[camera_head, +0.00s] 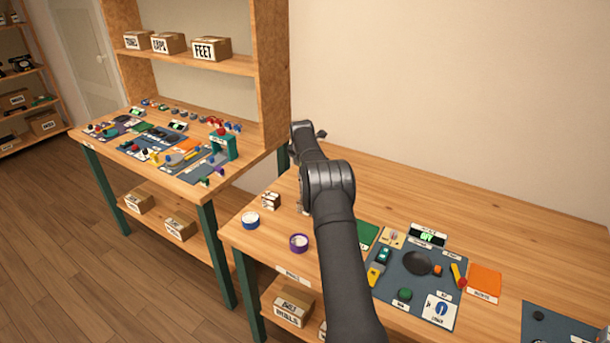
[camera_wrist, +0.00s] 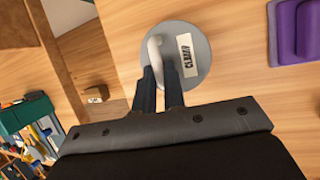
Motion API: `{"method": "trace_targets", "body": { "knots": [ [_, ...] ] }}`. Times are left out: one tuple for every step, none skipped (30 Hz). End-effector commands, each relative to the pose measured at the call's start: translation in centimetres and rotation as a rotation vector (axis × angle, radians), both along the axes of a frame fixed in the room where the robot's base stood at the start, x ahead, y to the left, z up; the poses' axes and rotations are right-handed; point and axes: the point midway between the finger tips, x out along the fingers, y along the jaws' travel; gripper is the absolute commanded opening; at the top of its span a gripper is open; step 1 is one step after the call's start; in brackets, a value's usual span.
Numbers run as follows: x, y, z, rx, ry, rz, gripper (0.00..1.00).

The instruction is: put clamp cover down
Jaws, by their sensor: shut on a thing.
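The clamp cover (camera_wrist: 203,73) is a grey round disc with a white curved handle and a label reading CLAMP, seen in the wrist view. My gripper (camera_wrist: 159,72) is shut on its handle at the near left side of the disc. The wooden surface shows beyond the cover; I cannot tell whether the cover touches it. In the head view my arm is in the way, and I cannot make out the gripper or the cover there.
A dark mat (camera_head: 388,292) carries several parts beside an orange square (camera_head: 485,280). The bench's back is clear. A second workbench (camera_head: 248,160) stands left.

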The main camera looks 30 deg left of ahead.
Motion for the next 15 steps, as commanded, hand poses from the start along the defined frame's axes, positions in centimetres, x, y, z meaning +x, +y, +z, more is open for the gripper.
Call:
{"method": "trace_targets", "body": {
  "knots": [
    [0.0, 0.0, -0.6, -0.001, 0.001, 0.0, 0.0],
    [0.0, 0.0, -1.0, -0.001, 0.001, 0.0, 0.0],
    [0.0, -0.1, -1.6, -0.002, 0.002, 0.0, 0.0],
    [-0.1, -0.1, -2.1, -0.003, 0.002, 0.0, 0.0],
    [0.0, -0.1, -2.6, -0.003, 0.002, 0.0, 0.0],
    [0.0, -0.1, -3.2, -0.002, 0.001, 0.0, 0.0],
    [0.0, -0.1, -3.5, -0.002, 0.001, 0.0, 0.0],
    [0.0, -0.1, -3.7, -0.002, 0.001, -0.001, 0.0],
    [0.0, -0.1, -3.8, -0.001, 0.0, 0.0, 0.0],
    [0.0, -0.1, -3.8, -0.001, -0.001, -0.001, 0.0],
    [0.0, -0.1, -3.7, 0.0, -0.001, 0.0, 0.0],
    [0.0, -0.1, -3.7, 0.0, -0.001, 0.0, 0.0],
    [0.0, -0.1, -3.7, -0.001, -0.001, -0.001, 0.0],
    [0.0, -0.1, -3.7, -0.001, -0.001, -0.001, 0.0],
    [0.0, -0.1, -3.7, -0.001, 0.0, 0.0, 0.0]
  ]
}}
